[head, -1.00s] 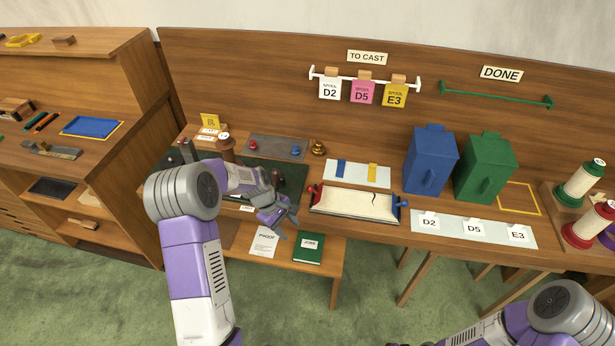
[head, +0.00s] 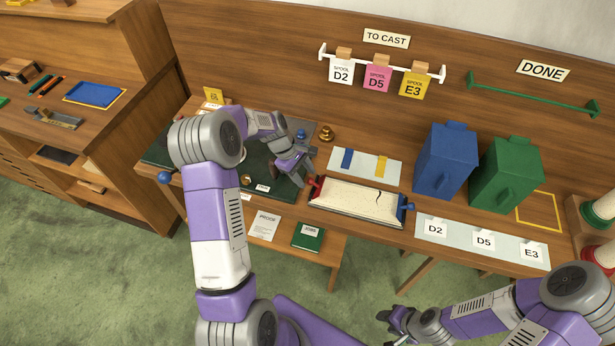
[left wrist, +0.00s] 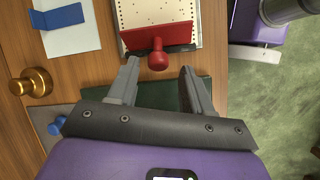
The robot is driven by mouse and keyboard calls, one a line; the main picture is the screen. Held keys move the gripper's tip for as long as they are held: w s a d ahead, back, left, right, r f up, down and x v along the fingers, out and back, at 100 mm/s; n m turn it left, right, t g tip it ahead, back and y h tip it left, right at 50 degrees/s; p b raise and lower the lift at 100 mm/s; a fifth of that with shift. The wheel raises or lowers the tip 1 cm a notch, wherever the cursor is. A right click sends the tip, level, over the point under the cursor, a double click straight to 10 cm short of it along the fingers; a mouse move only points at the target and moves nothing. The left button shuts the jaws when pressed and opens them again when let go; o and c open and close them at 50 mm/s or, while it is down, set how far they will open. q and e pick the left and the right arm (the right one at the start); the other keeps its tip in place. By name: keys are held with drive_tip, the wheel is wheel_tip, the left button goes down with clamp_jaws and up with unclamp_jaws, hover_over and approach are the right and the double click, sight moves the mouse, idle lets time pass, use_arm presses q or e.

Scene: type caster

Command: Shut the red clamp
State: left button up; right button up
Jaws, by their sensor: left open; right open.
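The red clamp (head: 316,188) sits at the left end of the cream perforated bed (head: 355,199) on the bench. In the left wrist view the red clamp (left wrist: 160,36) is a broad bar across the bed's end, with a round red knob (left wrist: 158,58) pointing toward my gripper. My left gripper (head: 299,176) is open and empty, just left of the clamp. In the left wrist view the fingertips (left wrist: 160,68) lie to either side of the knob, close to it; I cannot tell whether they touch it. My right gripper (head: 392,320) is low at the front, away from the bench.
A blue clamp (head: 405,209) is at the bed's right end. Behind the bed lies a white card with blue and yellow strips (head: 384,178). A brass knob (head: 326,132) stands behind my left gripper. Blue (head: 444,162) and green (head: 505,176) containers stand to the right.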

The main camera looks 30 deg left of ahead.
use_arm(q)
drive_tip(key=shift+x, duration=1.1)
drive_tip(key=shift+w, duration=0.1)
drive_tip(key=shift+c, duration=0.3)
